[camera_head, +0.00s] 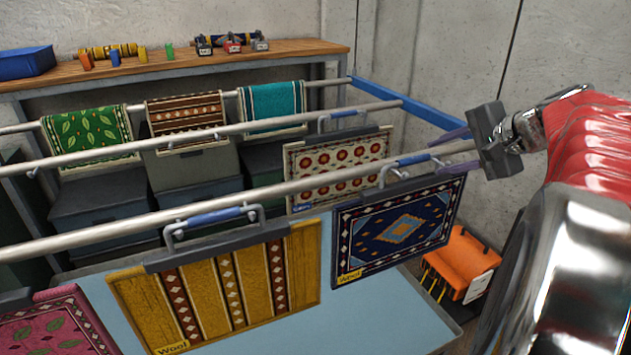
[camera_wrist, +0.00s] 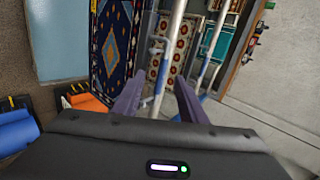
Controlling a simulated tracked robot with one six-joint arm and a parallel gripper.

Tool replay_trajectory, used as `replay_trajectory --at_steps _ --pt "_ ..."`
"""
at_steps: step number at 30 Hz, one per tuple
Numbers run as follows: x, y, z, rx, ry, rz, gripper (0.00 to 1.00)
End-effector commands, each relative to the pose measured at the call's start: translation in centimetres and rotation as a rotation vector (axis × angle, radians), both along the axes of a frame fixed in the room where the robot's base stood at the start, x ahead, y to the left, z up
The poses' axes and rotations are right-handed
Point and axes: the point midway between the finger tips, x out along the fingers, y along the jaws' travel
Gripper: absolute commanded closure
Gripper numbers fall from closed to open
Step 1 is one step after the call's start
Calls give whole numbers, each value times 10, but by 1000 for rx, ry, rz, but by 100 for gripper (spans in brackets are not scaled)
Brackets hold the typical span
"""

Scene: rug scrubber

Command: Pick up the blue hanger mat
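The blue hanger mat (camera_head: 395,230), dark blue with a patterned border and a central diamond, hangs from the front rail by a dark clamp bar and a hooked hanger with a blue handle (camera_head: 416,159). A yellow "Wool" tag is on its lower left corner. In the wrist view the blue mat (camera_wrist: 117,42) shows at upper left, partly cut off by the frame. My gripper (camera_head: 448,150) is near the right end of that rail, just right of the hanger handle. Its two purple fingers are apart in the wrist view (camera_wrist: 158,101), with nothing visibly clamped between them.
A yellow striped mat (camera_head: 222,285) and a pink mat (camera_head: 55,325) hang to the left on the front rail. A cream mat (camera_head: 335,168) hangs behind on the middle rail. Below are a light blue table (camera_head: 385,315) and an orange container (camera_head: 462,262).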

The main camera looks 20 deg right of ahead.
Motion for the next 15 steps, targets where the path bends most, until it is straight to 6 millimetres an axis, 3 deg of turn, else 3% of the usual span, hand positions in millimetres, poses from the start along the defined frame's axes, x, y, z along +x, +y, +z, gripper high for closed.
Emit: replay_trajectory --at_steps 1,5,15 --pt "-3 -15 3 16 -16 -28 62" --pt "-7 -34 8 37 -43 -62 62" --pt "-8 -36 10 41 -48 -67 62"
